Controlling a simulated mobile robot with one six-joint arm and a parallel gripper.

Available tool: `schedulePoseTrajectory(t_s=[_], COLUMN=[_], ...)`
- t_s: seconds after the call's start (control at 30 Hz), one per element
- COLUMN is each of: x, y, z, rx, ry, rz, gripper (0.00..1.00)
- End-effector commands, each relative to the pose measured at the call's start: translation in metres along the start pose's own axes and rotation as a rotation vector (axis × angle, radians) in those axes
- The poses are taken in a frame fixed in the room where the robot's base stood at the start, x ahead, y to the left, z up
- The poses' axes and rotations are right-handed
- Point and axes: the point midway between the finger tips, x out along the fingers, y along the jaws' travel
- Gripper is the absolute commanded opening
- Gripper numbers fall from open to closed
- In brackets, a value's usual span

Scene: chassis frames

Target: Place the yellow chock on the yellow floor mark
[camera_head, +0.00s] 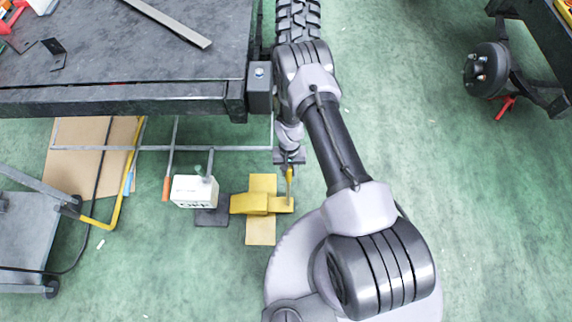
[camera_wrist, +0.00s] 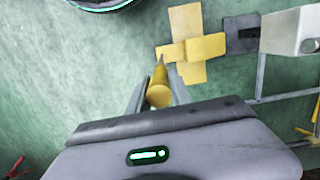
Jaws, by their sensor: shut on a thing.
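The yellow floor mark (camera_head: 260,232) is a flat strip on the green floor, and it also shows in the wrist view (camera_wrist: 189,74). The yellow chock (camera_head: 249,203) lies across the middle of the mark, its thick end left in the head view. It also shows in the wrist view (camera_wrist: 206,47). My gripper (camera_head: 290,169) points down at the chock's right side. In the wrist view my gripper (camera_wrist: 158,92) is shut on the chock's upright yellow handle. I cannot tell whether the chock's underside touches the floor.
A white box (camera_head: 194,191) and a dark flat plate (camera_head: 212,216) are just left of the mark. A dark trailer bed (camera_head: 120,95) with a tyre (camera_head: 298,20) is behind, with a thin grey rail below it. A cart (camera_head: 25,230) stands left.

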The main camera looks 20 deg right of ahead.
Motion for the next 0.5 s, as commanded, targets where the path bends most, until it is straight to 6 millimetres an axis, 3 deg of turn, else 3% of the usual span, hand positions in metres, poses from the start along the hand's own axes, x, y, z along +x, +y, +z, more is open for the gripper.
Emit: schedulePoseTrajectory(t_s=[0.2,0.5], x=[0.036,0.036], y=[0.004,0.004], z=[0.005,0.005], rx=[0.001,0.0], ry=[-0.002,-0.001], rz=[0.0,0.0], gripper=[0.0,0.0])
